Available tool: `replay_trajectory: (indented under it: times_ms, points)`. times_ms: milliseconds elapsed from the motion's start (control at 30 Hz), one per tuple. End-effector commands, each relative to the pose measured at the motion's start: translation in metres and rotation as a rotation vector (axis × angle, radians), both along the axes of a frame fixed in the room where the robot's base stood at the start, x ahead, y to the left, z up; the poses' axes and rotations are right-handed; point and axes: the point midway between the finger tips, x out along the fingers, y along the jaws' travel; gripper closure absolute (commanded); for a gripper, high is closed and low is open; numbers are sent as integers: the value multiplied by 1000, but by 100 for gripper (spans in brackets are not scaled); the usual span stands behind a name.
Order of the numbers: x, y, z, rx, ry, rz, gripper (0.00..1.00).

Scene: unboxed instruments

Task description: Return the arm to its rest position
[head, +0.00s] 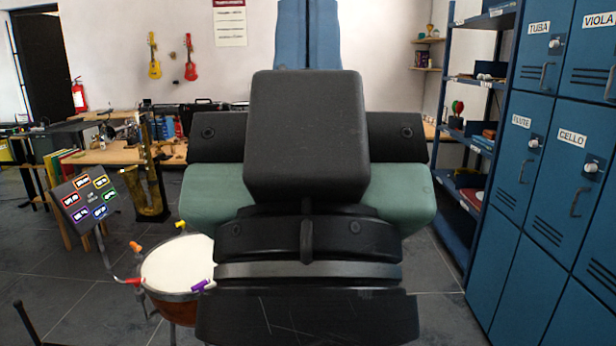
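My own arm (306,140) fills the middle of the head view, close to the camera. Its black and green links stack up from the bottom edge, with a black block at the top. No gripper fingers show, so I cannot see my gripper or whether it holds anything. The arm hides much of the floor and room behind it.
Blue lockers (548,245) stand close on the right, beside blue shelves (455,190). At left are a drum (178,265), a panel on a stand (88,197), a brass saxophone (151,190) and a wooden table (105,155). Grey floor (60,290) shows at lower left.

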Motion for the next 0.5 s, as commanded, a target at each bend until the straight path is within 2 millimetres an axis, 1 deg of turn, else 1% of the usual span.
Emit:
replay_trajectory:
  times_ms: [33,200,300,400,500]
  points:
    - [0,0,35,1,1,1,100]
    - [1,0,88,1,4,2,100]
    - [1,0,117,1,5,3,100]
    - [2,0,139,1,6,4,100]
    - [2,0,153,1,7,4,100]
